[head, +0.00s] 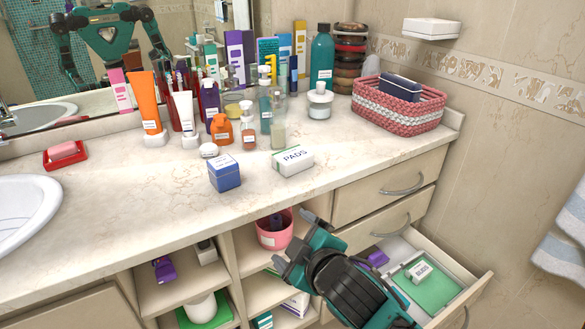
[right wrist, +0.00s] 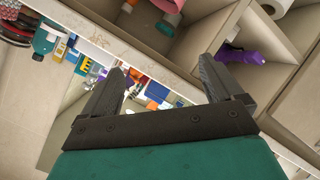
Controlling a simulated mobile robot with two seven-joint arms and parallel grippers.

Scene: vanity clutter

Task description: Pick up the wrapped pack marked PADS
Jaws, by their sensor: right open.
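The white wrapped pack marked PADS (head: 293,160) lies on the countertop near its front edge, beside a blue box. My right gripper (head: 293,240) is open and empty, in front of the cabinet and below the counter edge, nearer to me than the pack and apart from it. In the right wrist view my right gripper (right wrist: 162,68) shows two dark fingers spread apart with nothing held. I cannot make out the pack in that view. My left gripper is not directly in view.
A blue box (head: 224,173) stands left of the pack; several bottles (head: 266,105) stand behind it. A woven basket (head: 399,103) sits at right. An open drawer (head: 455,262) juts out beside my right arm. A pink cup (head: 274,230) stands in a cubby. The counter's front right is clear.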

